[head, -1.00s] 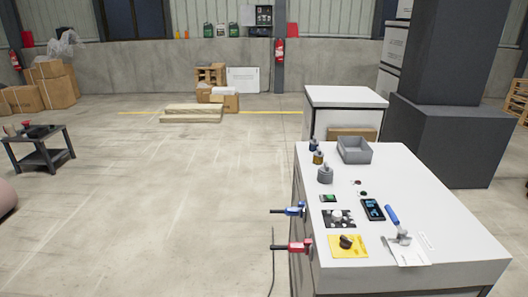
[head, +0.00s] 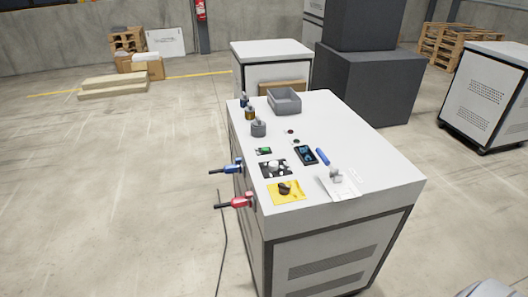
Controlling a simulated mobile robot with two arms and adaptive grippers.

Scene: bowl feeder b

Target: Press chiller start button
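A white cabinet (head: 345,150) with vented side panels stands at the centre right. No label shows which machine is the chiller. Two small round button-like parts sit on its top, a reddish one (head: 290,132) and a dark greenish one (head: 295,141). They are too small to tell whether either is the start button. Neither of my grippers is in view. A pale curved shape (head: 488,288) shows at the bottom right corner, and I cannot tell what it is.
The cabinet top also holds a grey bin (head: 284,107), a dark handheld device (head: 306,155), a blue-handled tool (head: 323,157) and a yellow sheet (head: 287,192). Blue (head: 225,170) and red (head: 235,202) connectors jut from its left edge.

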